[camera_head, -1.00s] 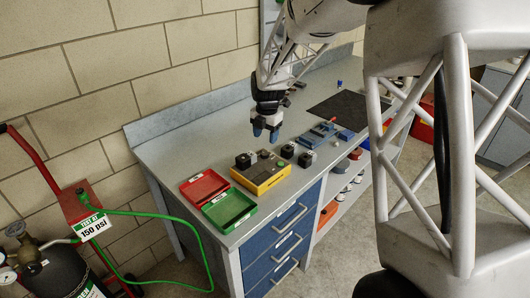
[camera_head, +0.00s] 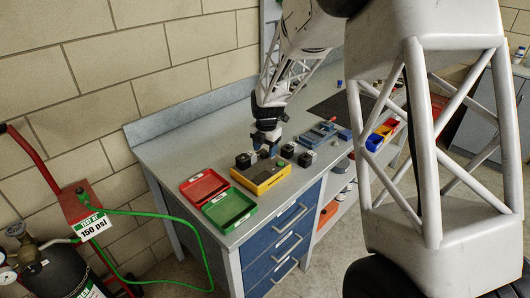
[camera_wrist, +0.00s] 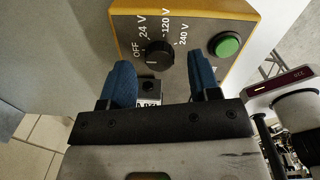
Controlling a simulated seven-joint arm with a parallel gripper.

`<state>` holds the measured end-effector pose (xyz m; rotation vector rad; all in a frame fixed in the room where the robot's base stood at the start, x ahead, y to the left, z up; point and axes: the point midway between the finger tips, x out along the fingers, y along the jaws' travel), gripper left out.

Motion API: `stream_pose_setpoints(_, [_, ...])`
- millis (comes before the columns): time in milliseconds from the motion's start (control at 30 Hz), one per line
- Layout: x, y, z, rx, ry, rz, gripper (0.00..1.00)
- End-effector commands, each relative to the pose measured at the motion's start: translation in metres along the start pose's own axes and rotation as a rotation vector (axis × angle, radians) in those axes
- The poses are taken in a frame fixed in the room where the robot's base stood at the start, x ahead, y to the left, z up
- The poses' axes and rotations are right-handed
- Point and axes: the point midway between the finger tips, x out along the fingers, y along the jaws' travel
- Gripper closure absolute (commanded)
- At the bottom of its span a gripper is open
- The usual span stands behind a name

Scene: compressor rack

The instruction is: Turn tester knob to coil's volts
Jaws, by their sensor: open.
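The yellow tester (camera_head: 262,176) with a dark grey top sits on the bench, and my gripper (camera_head: 267,148) is low over its back part. In the wrist view, the tester's panel (camera_wrist: 184,18) carries a round black knob (camera_wrist: 158,54) with OFF, 24 V, 120 V and 240 V around it. A green button (camera_wrist: 228,46) is to its right. My open blue fingers (camera_wrist: 160,68) are on either side of the knob, with gaps visible. I cannot tell the knob's setting for sure. A small black block with a white label (camera_wrist: 148,90) shows between the fingers; its text is partly hidden.
A red tray (camera_head: 204,186) and a green tray (camera_head: 229,209) lie left of the tester. Black blocks stand close by, at its left (camera_head: 243,160) and right (camera_head: 306,159). A blue fixture (camera_head: 318,134) and dark mat (camera_head: 337,108) are farther back.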

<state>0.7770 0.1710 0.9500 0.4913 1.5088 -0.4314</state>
Motion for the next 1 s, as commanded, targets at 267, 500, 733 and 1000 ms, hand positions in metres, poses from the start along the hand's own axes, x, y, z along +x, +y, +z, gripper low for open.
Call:
stream_pose_setpoints(267, [0.017, 0.0, 0.0, 0.0, 0.001, -0.001, 0.44])
stream_pose_setpoints(500, [0.017, 0.0, 0.0, 0.0, 0.0, 0.0, 0.44])
stream_pose_setpoints(733, [0.017, 0.0, 0.0, 0.0, 0.0, 0.0, 0.73])
stream_pose_setpoints(1000, [0.017, 0.0, 0.0, 0.003, 0.0, 0.0, 0.93])
